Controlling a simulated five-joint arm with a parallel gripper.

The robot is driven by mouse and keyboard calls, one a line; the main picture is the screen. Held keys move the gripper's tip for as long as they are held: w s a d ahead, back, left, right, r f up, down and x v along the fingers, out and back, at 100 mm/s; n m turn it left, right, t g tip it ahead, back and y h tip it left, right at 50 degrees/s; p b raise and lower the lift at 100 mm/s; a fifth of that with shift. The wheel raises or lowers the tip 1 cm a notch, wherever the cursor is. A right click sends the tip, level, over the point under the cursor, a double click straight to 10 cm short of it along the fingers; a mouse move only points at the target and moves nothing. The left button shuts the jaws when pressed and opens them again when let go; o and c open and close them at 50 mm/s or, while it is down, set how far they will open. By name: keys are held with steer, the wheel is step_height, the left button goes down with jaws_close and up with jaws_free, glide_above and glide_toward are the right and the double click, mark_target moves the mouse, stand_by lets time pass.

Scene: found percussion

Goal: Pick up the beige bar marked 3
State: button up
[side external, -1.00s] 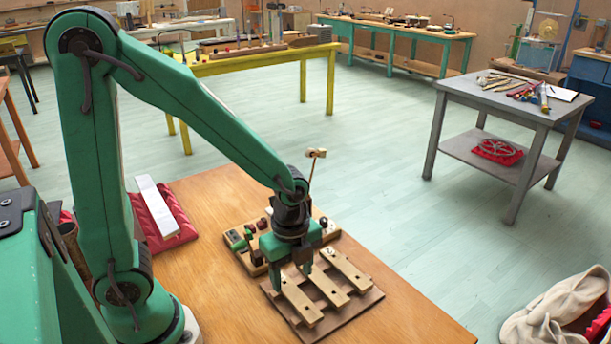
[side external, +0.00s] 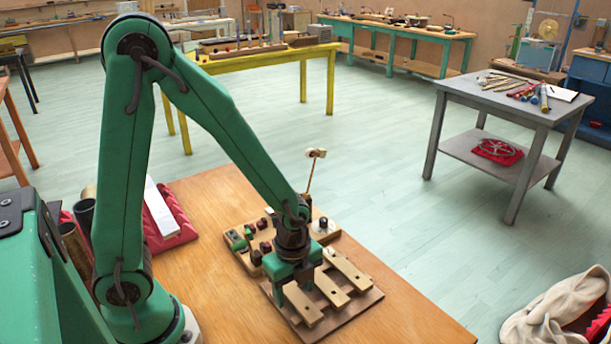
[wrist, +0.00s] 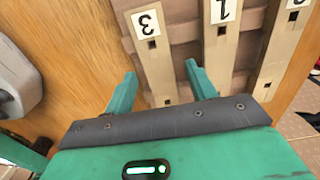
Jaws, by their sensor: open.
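The beige bar marked 3 (wrist: 155,55) lies on a brown board (side external: 368,300), with its label and a dark square hole showing in the wrist view. In the side view it is the leftmost bar (side external: 302,304), its rear end hidden by my gripper (side external: 296,285). My gripper is open, and in the wrist view its fingers (wrist: 161,72) stand on either side of the bar, with the right finger near the neighbouring bar. I cannot tell the fingertips' exact height or whether they touch anything.
A bar marked 1 (wrist: 221,45) and a further bar (wrist: 283,45) lie alongside. Behind them is a wooden base (side external: 240,238) with small coloured parts and an upright mallet (side external: 312,175). The tabletop (side external: 420,318) at the right is clear.

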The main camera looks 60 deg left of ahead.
mark_target(295, 293)
steer(key=shift+c, duration=0.5)
steer(key=c, duration=1.1)
steer(key=shift+r, duration=0.15)
steer(key=shift+r, duration=1.95)
steer(key=s+d+r, duration=0.2)
steer(key=d, duration=0.1)
steer(key=s+d+r, duration=0.2)
steer(key=s, duration=0.1)
steer(key=s+d+r, duration=0.2)
steer(key=s+d, duration=0.1)
steer(key=shift+d+r, duration=0.35)
steer(key=shift+r, duration=0.05)
